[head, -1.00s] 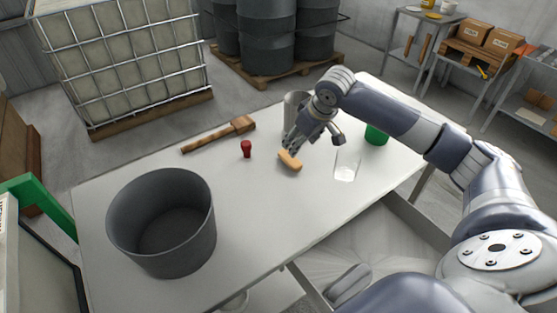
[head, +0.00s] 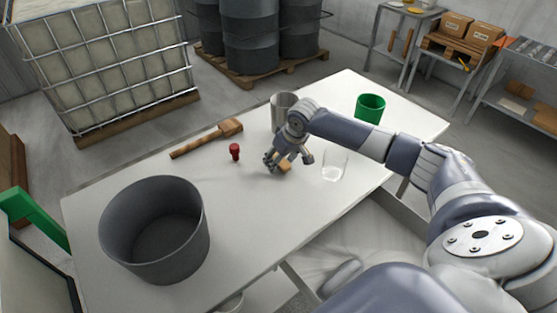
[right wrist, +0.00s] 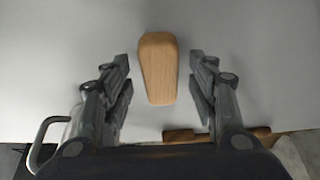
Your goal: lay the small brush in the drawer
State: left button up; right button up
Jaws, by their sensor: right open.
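The small brush (head: 285,166) is a short wooden piece lying on the white table, partly hidden by my right gripper in the head view. In the right wrist view the small brush (right wrist: 158,68) shows as a tapered wooden block ahead of and between the fingers; its bristles are not visible. My right gripper (head: 273,167) is open and empty, low over the brush; its spread fingers also show in the right wrist view (right wrist: 160,84). What appears to be the open drawer (head: 408,206) sticks out below the table's near edge, partly hidden by my arm. My left gripper is out of view.
A clear glass (head: 334,166) stands close right of the gripper, a metal cup (head: 283,104) behind it. A red stopper-like piece (head: 235,152) and a wooden mallet-like tool (head: 205,138) lie left. A green cup (head: 370,107) and a grey tub (head: 155,240) also stand on the table.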

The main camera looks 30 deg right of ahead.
jog(key=shift+w+f, duration=0.1)
jog(key=shift+f, duration=0.05)
jog(key=c, duration=1.2)
jog(key=shift+c, duration=0.2)
